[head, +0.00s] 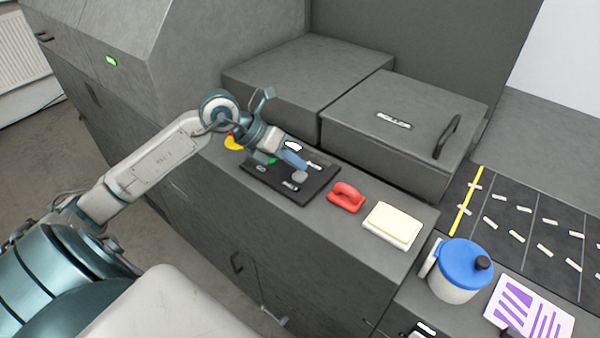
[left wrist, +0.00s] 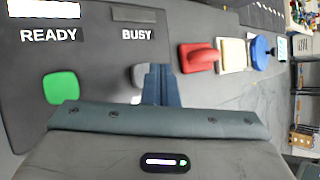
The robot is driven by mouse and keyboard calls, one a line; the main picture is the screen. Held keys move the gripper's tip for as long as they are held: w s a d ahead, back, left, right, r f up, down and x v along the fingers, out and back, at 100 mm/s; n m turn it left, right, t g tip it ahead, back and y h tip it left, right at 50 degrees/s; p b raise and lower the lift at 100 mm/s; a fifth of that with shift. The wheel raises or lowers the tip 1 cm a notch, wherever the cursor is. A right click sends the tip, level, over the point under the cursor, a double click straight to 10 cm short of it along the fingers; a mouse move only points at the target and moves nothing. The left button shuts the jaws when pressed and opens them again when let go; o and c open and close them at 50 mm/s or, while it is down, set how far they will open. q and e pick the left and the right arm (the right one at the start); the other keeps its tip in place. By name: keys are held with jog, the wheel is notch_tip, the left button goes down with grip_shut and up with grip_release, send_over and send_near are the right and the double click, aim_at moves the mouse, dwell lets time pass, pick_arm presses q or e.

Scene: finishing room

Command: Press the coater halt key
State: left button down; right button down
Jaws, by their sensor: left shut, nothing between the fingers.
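A dark control panel (head: 262,181) lies on the grey machine top. It carries a green key (head: 272,160) and a grey key (head: 300,176); no halt wording is readable. In the left wrist view the green key (left wrist: 61,88) is below the word READY. The grey key (left wrist: 138,76) is below BUSY and partly hidden by my fingers. My left gripper (head: 304,167) is shut and empty, its fingertips close by the grey key. It also shows in the left wrist view (left wrist: 158,70). I cannot tell whether they touch the key. My right gripper is out of view.
A red object (head: 346,197) and a pale yellow pad (head: 391,225) lie right of the panel. A blue-lidded pot (head: 455,285) stands further right. A yellow part (head: 233,142) is partly hidden behind my gripper. Grey covers (head: 400,115) rise behind the panel.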

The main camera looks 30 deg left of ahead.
aim_at(294, 175)
pick_arm(q)
jog(key=shift+r+p, duration=1.3)
jog(key=shift+r, duration=1.2)
